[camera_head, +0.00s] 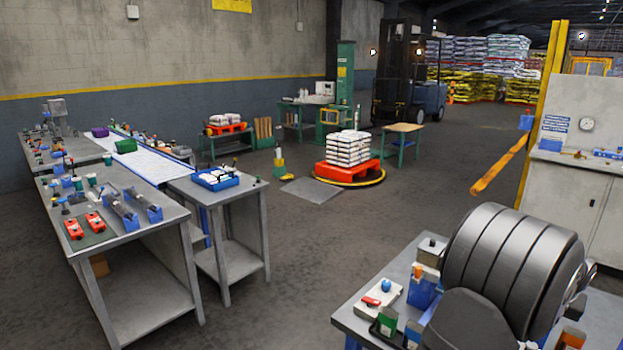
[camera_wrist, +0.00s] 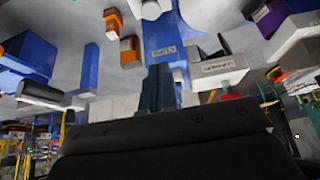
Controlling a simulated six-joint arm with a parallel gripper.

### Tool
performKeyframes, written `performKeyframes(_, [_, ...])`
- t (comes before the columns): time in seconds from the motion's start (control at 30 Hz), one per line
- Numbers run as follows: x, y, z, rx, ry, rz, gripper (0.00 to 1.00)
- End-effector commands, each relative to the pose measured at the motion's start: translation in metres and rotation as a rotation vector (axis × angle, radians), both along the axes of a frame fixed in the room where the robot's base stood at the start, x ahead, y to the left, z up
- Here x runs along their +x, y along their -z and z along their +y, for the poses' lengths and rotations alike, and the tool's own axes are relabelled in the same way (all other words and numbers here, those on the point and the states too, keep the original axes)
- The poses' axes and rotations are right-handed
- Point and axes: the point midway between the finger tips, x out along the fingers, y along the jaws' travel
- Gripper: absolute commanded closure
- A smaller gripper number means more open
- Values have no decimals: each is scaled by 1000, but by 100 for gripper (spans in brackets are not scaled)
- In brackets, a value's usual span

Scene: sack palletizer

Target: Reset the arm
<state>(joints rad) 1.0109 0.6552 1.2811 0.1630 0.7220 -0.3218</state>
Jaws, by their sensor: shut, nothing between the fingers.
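My own arm (camera_head: 515,265) fills the lower right of the head view as large dark grey rounded links, over a grey workbench. My gripper does not show clearly there. In the wrist view my gripper (camera_wrist: 158,88) shows as two dark narrow fingers close together above the black wrist housing. It is shut and empty. Beyond the fingers, the wrist view shows a pale surface with blue, orange and white items, seen tilted and upside down. I cannot tell how far the fingertips are from them.
The near workbench (camera_head: 352,318) carries a white box with a blue knob (camera_head: 386,286) and small green holders close to my arm. Grey benches (camera_head: 120,235) with tools stand at the left. A red pallet of sacks (camera_head: 348,150) stands mid-floor.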

Motion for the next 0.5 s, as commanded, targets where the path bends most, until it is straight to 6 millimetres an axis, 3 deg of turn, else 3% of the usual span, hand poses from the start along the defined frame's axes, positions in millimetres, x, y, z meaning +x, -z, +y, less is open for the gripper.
performKeyframes(0.5, [0, 69, 0, 1, 0, 1, 100])
